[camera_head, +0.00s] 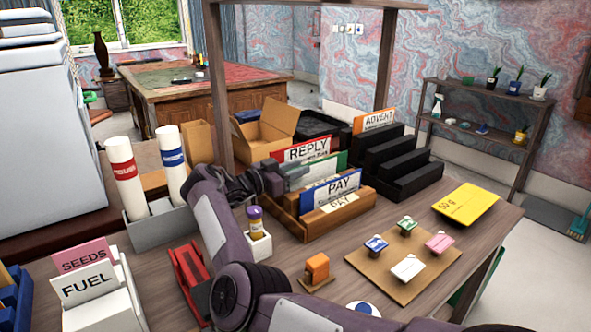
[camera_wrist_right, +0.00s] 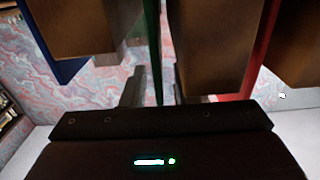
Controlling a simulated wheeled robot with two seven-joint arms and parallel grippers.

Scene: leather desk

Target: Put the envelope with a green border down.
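The green-bordered envelope (camera_head: 341,158) stands upright in the wooden letter rack (camera_head: 306,227), between the red-bordered REPLY envelope (camera_head: 300,152) and the blue-bordered PAY envelope (camera_head: 335,188). Most of its face is hidden. My right gripper (camera_head: 299,178) reaches in from the rack's left end. My left gripper is not in view.
A black stepped rack (camera_head: 400,165) with the ADVERT envelope (camera_head: 374,121) stands behind right. A board of stamps (camera_head: 385,275) is in front. A white holder with a bottle (camera_head: 257,240) stands close to my right arm.

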